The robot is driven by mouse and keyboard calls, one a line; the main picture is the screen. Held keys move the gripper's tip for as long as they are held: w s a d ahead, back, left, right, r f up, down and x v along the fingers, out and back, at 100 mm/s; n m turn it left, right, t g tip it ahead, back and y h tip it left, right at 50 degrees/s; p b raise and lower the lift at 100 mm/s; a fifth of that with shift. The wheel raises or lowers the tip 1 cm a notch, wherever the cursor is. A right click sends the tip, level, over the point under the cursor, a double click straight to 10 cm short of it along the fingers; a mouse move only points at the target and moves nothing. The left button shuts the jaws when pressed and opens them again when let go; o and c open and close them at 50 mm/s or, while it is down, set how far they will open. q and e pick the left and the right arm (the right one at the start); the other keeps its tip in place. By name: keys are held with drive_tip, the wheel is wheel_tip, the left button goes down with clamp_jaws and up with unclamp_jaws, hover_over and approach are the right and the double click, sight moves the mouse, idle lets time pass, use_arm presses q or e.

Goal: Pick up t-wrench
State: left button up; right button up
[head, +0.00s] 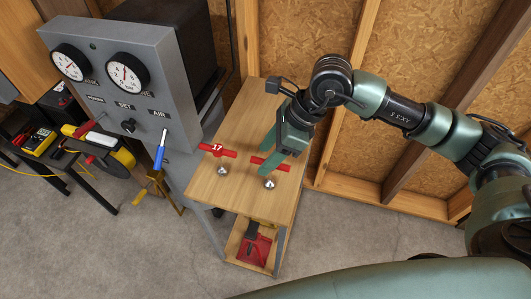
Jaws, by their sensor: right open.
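Two red crossbar-like pieces lie over the small wooden table, and I take them to be t-wrench handles. The left red bar (217,150) carries a white "17". The right red bar (258,161) is partly hidden by my right gripper (282,158). A rounded silver piece (222,171) shows just in front of the left bar, and another silver piece (269,184) in front of the right bar. Whether they join the bars I cannot tell. My right gripper is open, its green fingers at the right bar; contact cannot be made out. My left gripper is out of view.
The wooden table (238,192) has bare top toward its front and back. A grey gauge panel (100,55) with a blue-handled lever (160,152) stands at its left. A red object (254,249) sits on the lower shelf. Stud walls are behind.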

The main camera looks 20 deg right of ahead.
sight(270, 174)
drive_tip(key=shift+w+d+f+h, duration=0.1)
drive_tip(key=shift+w+d+h, duration=0.1)
drive_tip(key=shift+d, duration=0.3)
drive_tip(key=shift+w+d+f+h, duration=0.1)
drive_tip(key=shift+w+d+h, duration=0.1)
drive_tip(key=shift+d, duration=0.25)
drive_tip(key=shift+d+f, duration=0.1)
drive_tip(key=shift+f, duration=0.2)
drive_tip(key=shift+p+x, duration=0.4)
drive_tip(key=shift+x, duration=0.55)
drive_tip(key=p+x, duration=0.1)
drive_tip(key=x, duration=0.3)
drive_tip(key=shift+f, duration=0.55)
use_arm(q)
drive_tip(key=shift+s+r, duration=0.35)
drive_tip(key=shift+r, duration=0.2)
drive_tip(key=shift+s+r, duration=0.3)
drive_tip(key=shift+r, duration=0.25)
use_arm(e)
clamp_jaws()
